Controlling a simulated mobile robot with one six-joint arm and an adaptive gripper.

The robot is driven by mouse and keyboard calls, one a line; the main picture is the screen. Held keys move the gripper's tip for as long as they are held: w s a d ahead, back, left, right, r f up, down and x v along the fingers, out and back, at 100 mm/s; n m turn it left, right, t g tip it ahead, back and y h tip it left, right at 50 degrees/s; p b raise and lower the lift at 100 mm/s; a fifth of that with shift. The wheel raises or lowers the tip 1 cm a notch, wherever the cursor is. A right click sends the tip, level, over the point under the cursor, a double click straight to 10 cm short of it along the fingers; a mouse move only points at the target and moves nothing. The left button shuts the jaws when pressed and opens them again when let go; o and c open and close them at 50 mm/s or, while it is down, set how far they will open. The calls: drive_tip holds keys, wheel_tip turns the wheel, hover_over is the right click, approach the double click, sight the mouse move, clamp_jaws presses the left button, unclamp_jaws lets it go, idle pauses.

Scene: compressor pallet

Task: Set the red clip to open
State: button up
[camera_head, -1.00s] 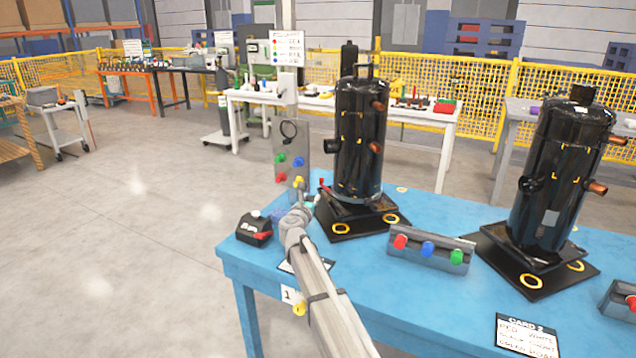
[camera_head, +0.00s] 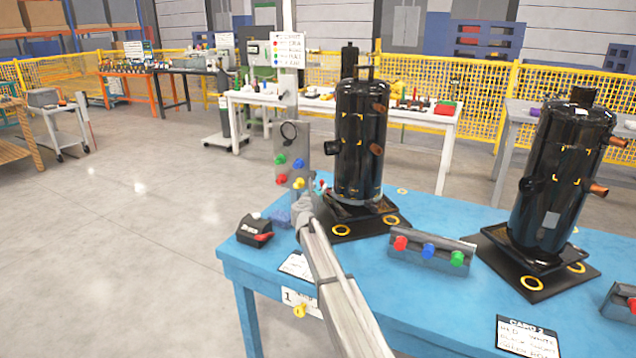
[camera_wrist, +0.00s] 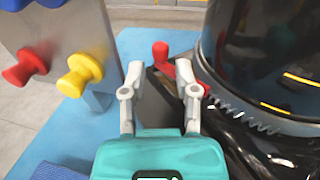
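The red clip (camera_wrist: 162,57) is a small red lever with a rounded end, at the foot of the black compressor (camera_wrist: 265,55). In the wrist view its rounded end shows beyond the gap between my fingertips, and its arm runs right, partly hidden behind the right finger. My gripper (camera_wrist: 160,78) is open with nothing between its fingers. I cannot tell whether the right finger touches the clip. In the head view the clip (camera_head: 321,186) is a small red spot beside the compressor (camera_head: 360,140), close to my gripper (camera_head: 308,188).
A grey upright panel (camera_head: 292,150) with coloured knobs stands close left of my gripper; its yellow knob (camera_wrist: 80,75) is nearest. A black-and-red device (camera_head: 254,230) and a knobbed bar (camera_head: 430,250) sit on the blue table (camera_head: 400,295). A second compressor (camera_head: 555,180) stands right.

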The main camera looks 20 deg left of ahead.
sight(321, 183)
drive_tip(key=shift+w+a, duration=0.15)
drive_tip(key=shift+w, duration=1)
drive_tip(key=shift+w+a, duration=0.15)
drive_tip(key=shift+w, duration=1)
clamp_jaws()
